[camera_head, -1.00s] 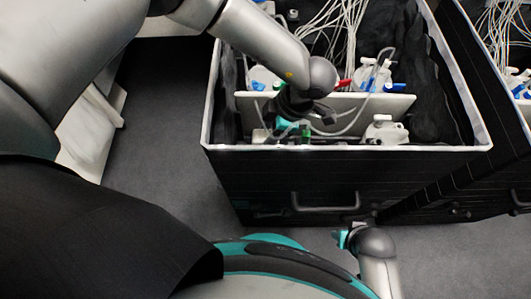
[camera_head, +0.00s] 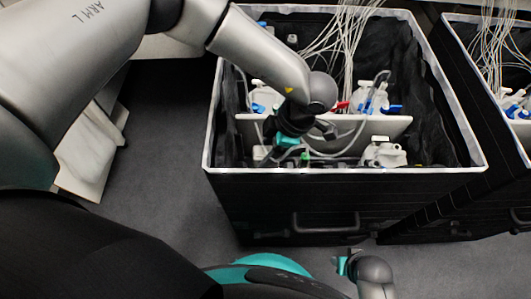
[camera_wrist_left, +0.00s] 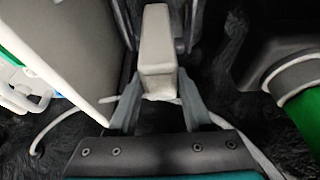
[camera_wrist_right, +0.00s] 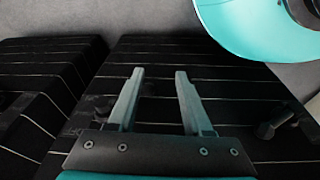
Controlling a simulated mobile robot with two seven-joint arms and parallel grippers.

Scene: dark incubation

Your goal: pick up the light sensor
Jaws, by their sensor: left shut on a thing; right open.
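The light sensor (camera_wrist_left: 157,60) looks like a pale grey block with a rectangular end face in the left wrist view. My left gripper (camera_wrist_left: 158,98) is shut on it, one finger on each side of its near end. In the head view my left gripper's teal part (camera_head: 287,141) is inside the black box, at the near left; the fingers and the sensor cannot be made out there. My right gripper (camera_wrist_right: 157,95) is open and empty, outside the box and in front of dark, white-lined panels.
The black box (camera_head: 345,177) has a pale rim. A white divider panel (camera_head: 385,125) stands inside, with bottles (camera_head: 384,153) having white caps, cables and a tube nearby. A second box (camera_head: 490,150) stands at the right. Grey floor (camera_head: 165,150) is clear at the left.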

